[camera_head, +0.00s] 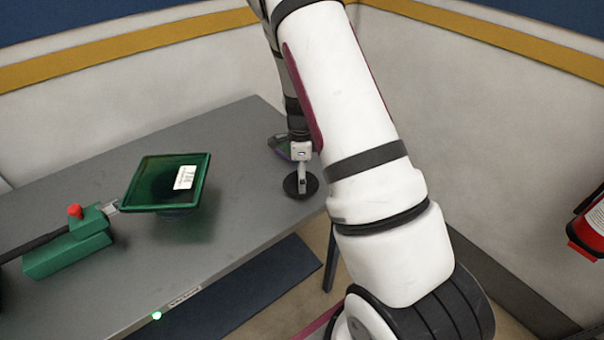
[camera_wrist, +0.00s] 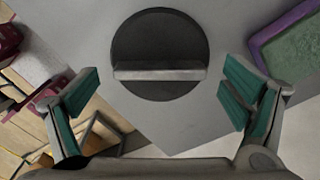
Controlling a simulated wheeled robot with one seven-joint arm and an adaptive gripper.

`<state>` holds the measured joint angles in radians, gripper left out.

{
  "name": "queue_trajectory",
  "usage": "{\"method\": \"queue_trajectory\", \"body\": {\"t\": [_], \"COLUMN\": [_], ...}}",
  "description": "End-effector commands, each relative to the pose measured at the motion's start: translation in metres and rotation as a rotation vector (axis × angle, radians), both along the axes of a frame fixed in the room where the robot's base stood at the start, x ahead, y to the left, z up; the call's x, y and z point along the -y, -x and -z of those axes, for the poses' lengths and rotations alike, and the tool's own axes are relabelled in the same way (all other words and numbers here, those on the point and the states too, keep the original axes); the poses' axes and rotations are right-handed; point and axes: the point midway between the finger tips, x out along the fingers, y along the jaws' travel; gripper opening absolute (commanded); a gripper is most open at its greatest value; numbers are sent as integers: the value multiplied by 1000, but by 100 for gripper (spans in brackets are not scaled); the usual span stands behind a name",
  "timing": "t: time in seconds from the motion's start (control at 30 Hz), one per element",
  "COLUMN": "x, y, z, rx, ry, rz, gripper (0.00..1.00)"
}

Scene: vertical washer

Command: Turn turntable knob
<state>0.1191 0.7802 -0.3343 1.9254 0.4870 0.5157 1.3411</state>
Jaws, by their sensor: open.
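The turntable knob is a dark round disc with a raised light grey bar across it. It sits near the table's right corner in the head view (camera_head: 301,184). In the wrist view the knob (camera_wrist: 160,40) is at the top middle, its bar lying roughly level across the picture. My gripper (camera_wrist: 160,105) is open, with its green-padded fingers spread wide to the left and right, below the knob in the picture and apart from it.
The grey table (camera_head: 120,165) carries a green square funnel-like part (camera_head: 150,185) with a white label. A green block with a red button (camera_head: 70,245) stands at the left. A purple-rimmed green object (camera_wrist: 290,45) lies right of the knob in the wrist view. A red extinguisher (camera_head: 585,230) is far right.

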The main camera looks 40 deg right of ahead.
Motion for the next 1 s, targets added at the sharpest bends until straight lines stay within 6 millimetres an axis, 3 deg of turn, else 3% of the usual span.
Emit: {"method": "queue_trajectory", "body": {"t": [0.33, 0.57, 1.0], "x": [0, 0, 0], "y": [0, 0, 0], "z": [4, 4, 5], "rx": [0, 0, 0], "ry": [0, 0, 0], "rz": [0, 0, -67], "gripper": [93, 46, 45]}}
